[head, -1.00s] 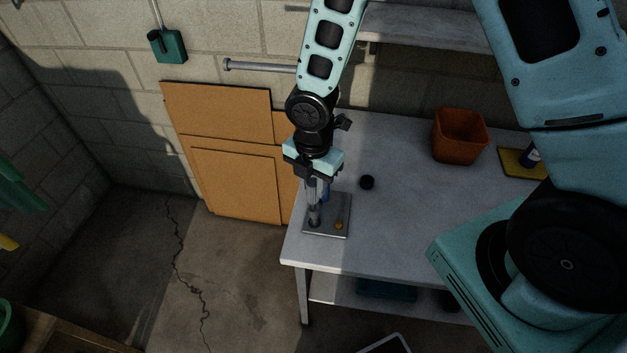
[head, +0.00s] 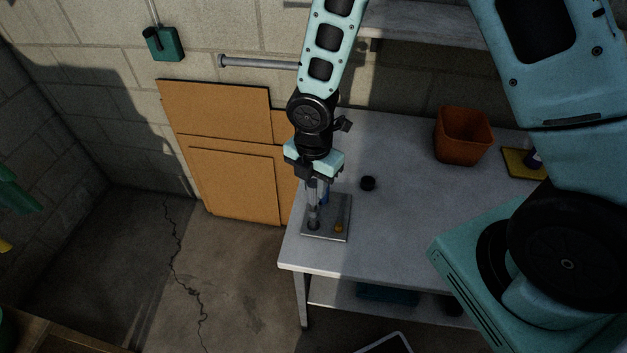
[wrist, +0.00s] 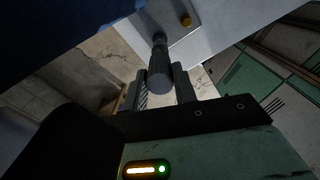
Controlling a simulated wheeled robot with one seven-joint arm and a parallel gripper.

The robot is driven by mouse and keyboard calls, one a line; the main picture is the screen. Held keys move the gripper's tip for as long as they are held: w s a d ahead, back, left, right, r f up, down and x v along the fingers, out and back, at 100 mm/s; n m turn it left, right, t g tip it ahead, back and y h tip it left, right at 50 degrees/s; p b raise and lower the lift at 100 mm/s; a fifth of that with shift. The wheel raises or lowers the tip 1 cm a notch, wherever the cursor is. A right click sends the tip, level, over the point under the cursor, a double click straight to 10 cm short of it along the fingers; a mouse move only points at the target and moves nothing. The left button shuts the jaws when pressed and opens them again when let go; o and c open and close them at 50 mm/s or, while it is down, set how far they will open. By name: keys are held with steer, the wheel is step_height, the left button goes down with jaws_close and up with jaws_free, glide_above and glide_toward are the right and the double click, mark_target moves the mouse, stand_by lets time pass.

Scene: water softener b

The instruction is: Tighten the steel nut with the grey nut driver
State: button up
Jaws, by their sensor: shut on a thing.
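My gripper (head: 315,181) points down above the left end of the workbench and is shut on the grey nut driver (head: 313,213). In the wrist view the nut driver (wrist: 160,70) sits between the two fingers, its shaft running to a metal plate (wrist: 209,15). In the head view its lower end meets the left part of the plate (head: 343,208). The steel nut cannot be made out; the driver's end covers that spot. A brass-coloured nut (head: 338,228) sits on the plate to the right of the driver. Something blue (head: 325,193) stands just behind the driver, partly hidden.
An orange-brown bin (head: 463,136) and a yellow pad (head: 522,163) stand at the back right. Cardboard sheets (head: 230,150) lean on the wall at left. The bench middle is clear.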

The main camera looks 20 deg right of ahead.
mark_target(314, 197)
steer(key=shift+f+b, duration=0.6)
steer(key=shift+f, duration=0.5)
steer(key=shift+f, duration=0.25)
steer(key=shift+f+b, duration=0.85)
steer(key=shift+f, duration=0.15)
steer(key=shift+f, duration=0.1)
steer(key=shift+m, duration=0.9)
step_height(314, 197, up, 5)
steer(key=p, duration=0.4)
steer(key=shift+r+p, duration=0.2)
steer(key=shift+p, duration=0.2)
